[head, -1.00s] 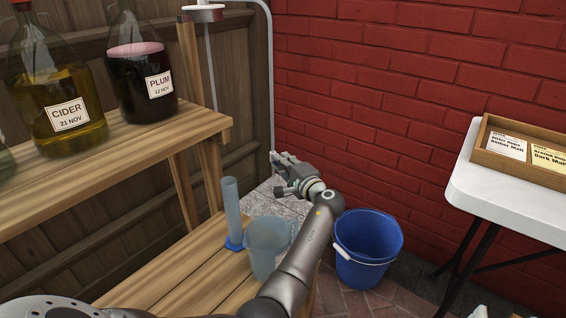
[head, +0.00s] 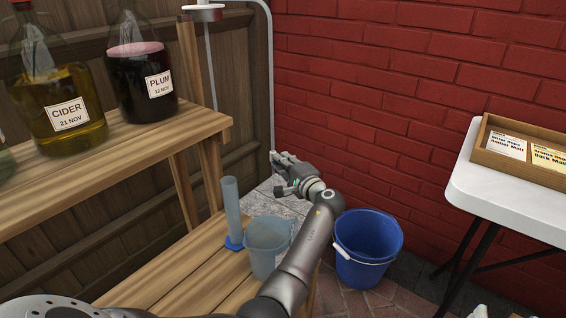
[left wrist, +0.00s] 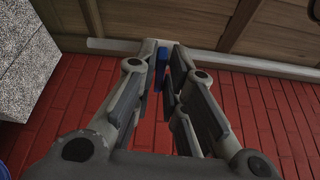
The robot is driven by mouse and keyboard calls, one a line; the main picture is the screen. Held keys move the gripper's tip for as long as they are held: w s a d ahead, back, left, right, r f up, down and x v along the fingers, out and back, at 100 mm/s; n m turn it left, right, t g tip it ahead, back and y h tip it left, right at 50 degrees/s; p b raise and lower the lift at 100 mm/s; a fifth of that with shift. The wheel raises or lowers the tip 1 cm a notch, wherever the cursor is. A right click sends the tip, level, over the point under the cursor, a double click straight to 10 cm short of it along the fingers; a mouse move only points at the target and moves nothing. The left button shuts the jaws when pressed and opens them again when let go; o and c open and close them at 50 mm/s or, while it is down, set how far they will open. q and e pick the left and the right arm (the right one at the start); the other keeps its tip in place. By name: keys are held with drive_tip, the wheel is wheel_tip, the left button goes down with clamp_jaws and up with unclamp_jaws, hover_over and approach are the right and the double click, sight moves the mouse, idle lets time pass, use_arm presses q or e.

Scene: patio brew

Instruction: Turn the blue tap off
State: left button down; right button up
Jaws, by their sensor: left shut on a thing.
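The blue tap (left wrist: 162,56) shows in the left wrist view as a small blue handle beside a pale pipe (left wrist: 225,58). My left gripper (left wrist: 165,62) is shut on the blue handle, with a finger on each side of it. In the head view my left gripper (head: 284,164) is at the foot of the pipe (head: 270,90) in the corner of fence and brick wall. The tap is hidden there behind the gripper. My right gripper is in neither view.
A wooden bench holds a clear jug (head: 268,250) and a measuring cylinder (head: 232,210), close to my left arm. A blue bucket (head: 368,245) stands right of the arm. Carboys (head: 140,75) stand on the shelf. A white table (head: 470,180) with a wooden tray is at right.

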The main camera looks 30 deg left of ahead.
use_arm(q)
drive_tip(key=shift+f, duration=0.1)
drive_tip(key=c, duration=1.6)
unclamp_jaws()
drive_tip(key=v, duration=0.7)
drive_tip(key=shift+d, duration=0.3)
